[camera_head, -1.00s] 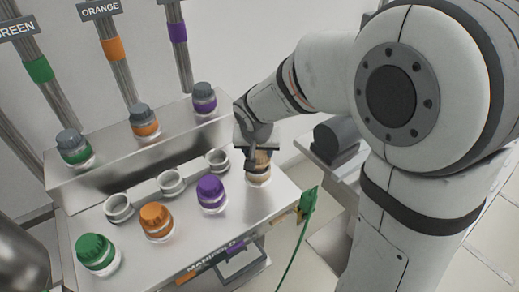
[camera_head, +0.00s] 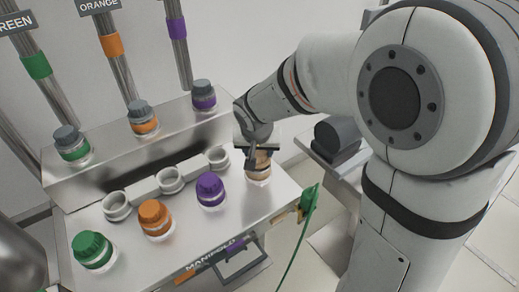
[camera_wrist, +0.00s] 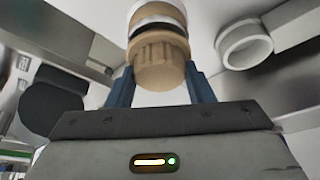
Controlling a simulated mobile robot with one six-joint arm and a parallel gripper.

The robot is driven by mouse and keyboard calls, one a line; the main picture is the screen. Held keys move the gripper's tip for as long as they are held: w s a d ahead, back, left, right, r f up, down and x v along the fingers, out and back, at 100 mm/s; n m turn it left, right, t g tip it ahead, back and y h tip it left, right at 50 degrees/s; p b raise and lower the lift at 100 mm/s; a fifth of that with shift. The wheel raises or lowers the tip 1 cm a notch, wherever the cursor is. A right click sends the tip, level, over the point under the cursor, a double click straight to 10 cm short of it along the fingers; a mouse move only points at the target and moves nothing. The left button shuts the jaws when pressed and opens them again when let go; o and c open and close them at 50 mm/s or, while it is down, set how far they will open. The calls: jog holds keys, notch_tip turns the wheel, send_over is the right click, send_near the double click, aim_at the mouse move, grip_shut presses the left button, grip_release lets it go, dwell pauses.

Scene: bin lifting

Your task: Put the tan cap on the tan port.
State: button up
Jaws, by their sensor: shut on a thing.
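The tan cap (camera_wrist: 160,65), ribbed around its side, sits between the two blue fingers of my gripper (camera_wrist: 160,85) in the wrist view. My gripper is shut on it. Directly beyond it is the tan port (camera_wrist: 158,12), with a tan band; a dark ring shows between cap and band. The cap is in line with the port and appears to sit on it; whether it is fully seated I cannot tell. In the head view my gripper (camera_head: 260,154) is over the tan port (camera_head: 258,174) at the right end of the front row, partly hiding the cap.
Capped purple (camera_head: 211,190), orange (camera_head: 155,218) and green (camera_head: 93,250) ports stand left of it. Open white collars (camera_head: 171,180) line the middle; one is close beside my gripper. A raised shelf (camera_head: 110,160) carries grey-capped ports. A green cable hangs at the right edge.

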jog(key=shift+f+b, duration=0.55)
jog(key=shift+b, duration=0.2)
dwell(0.4)
jog(key=o, duration=1.2)
jog(key=shift+o, duration=0.2)
jog(key=shift+r, duration=0.1)
jog(key=shift+s+r, duration=0.15)
jog(key=shift+r, duration=0.25)
jog(key=v, duration=0.6)
jog(key=shift+s+r, duration=0.25)
jog(key=shift+r, duration=0.1)
